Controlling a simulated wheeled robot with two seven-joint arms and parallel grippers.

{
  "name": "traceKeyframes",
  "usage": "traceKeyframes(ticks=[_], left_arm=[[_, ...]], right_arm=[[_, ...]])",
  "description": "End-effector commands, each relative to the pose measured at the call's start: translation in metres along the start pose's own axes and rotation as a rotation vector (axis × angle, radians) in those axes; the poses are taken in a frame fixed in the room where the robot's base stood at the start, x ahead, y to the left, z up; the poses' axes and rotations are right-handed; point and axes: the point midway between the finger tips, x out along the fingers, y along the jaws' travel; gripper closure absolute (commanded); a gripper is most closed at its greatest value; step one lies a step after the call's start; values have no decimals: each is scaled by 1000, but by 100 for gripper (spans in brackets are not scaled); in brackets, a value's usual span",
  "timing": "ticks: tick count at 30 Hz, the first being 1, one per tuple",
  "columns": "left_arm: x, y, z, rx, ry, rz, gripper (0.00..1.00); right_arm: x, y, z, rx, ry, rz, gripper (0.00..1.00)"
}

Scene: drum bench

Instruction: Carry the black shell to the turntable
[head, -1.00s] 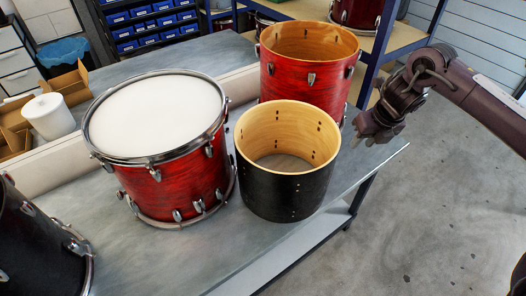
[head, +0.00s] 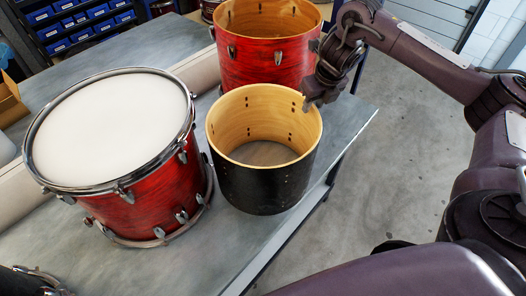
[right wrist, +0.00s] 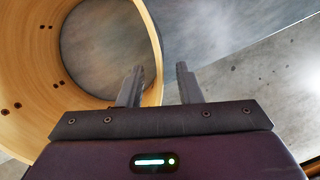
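The black shell (head: 262,190) stands upright on the grey bench, open at the top, with bare pale wood inside. My right gripper (head: 316,98) is at the shell's far right rim. In the right wrist view the gripper (right wrist: 159,82) is open, and the shell's pale wooden rim (right wrist: 152,40) runs between its two fingers. The left finger is over the shell's opening and the right finger is outside it, with a gap to the wall. My left gripper is not in view. I cannot make out a turntable in these views.
A red drum with a white head (head: 120,125) stands close left of the shell. An open red shell (head: 268,62) stands just behind it. The bench's right edge (head: 372,115) is near the shell, with open floor beyond. Part of a dark drum shows at lower left.

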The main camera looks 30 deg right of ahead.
Motion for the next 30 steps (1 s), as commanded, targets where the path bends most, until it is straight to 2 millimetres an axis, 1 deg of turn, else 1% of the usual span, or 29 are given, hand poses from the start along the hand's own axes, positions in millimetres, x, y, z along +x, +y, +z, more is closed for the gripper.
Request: traceKeyframes(ticks=[1, 7, 10, 17, 20, 24, 25, 30], left_arm=[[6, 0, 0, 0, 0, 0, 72], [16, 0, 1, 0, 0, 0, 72], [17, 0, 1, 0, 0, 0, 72], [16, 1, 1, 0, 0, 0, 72], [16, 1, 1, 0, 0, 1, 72], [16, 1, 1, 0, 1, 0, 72], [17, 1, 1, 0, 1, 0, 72], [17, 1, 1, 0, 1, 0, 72]], right_arm=[[12, 0, -2, 1, 4, 1, 68], [38, 1, -2, 0, 3, 2, 68], [42, 0, -1, 0, 1, 0, 68], [42, 0, -1, 0, 0, 0, 68], [42, 0, -1, 0, 0, 0, 80], [42, 0, -1, 0, 0, 0, 98], [42, 0, -1, 0, 0, 0, 100], [42, 0, -1, 0, 0, 0, 100]])
